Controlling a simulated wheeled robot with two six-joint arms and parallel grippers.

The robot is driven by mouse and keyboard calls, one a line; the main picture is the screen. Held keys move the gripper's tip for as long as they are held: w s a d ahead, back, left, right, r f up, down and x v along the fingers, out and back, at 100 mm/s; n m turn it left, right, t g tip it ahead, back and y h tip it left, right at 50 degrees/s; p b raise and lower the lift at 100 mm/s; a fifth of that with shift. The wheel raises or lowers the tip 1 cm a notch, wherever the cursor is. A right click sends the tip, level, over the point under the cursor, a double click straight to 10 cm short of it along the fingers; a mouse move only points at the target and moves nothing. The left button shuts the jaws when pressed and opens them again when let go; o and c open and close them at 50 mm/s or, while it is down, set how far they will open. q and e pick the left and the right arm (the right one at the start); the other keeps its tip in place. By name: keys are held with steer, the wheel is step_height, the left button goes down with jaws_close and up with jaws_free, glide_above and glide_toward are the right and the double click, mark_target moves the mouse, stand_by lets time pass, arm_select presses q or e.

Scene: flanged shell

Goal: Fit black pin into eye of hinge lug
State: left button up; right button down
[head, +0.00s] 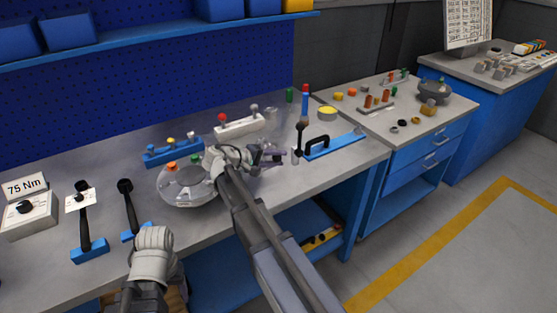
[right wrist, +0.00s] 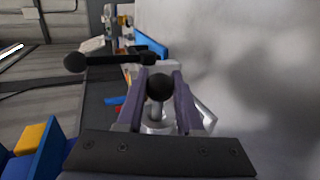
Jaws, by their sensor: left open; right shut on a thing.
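In the right wrist view, the purple fingers of my right gripper (right wrist: 160,98) are shut on a black round-headed piece, which I take for the black pin (right wrist: 158,86). Silver metal shows just below it. In the head view, my right gripper (head: 272,157) is above the bench, to the right of the grey round flanged shell (head: 184,190). My right wrist covers the shell's right edge. I cannot make out the eye of the hinge lug. My left wrist shows low in front of the bench, left of the shell; its fingers are hidden.
A blue toggle clamp (head: 335,145) with black handles stands right of my right gripper. A white block with knobs (head: 240,127) and a blue rack (head: 174,152) are behind the shell. Black-handled clamps (head: 88,245) and a 75 Nm box (head: 28,214) stand left.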

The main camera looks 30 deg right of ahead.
steer(key=shift+w+a, duration=0.1)
steer(key=shift+w, duration=1.25)
steer(key=shift+c, duration=2.3)
jaws_free()
steer(key=p+v, duration=0.3)
steer(key=v, duration=0.4)
steer(key=shift+a, duration=0.4)
steer(key=shift+r, duration=0.1)
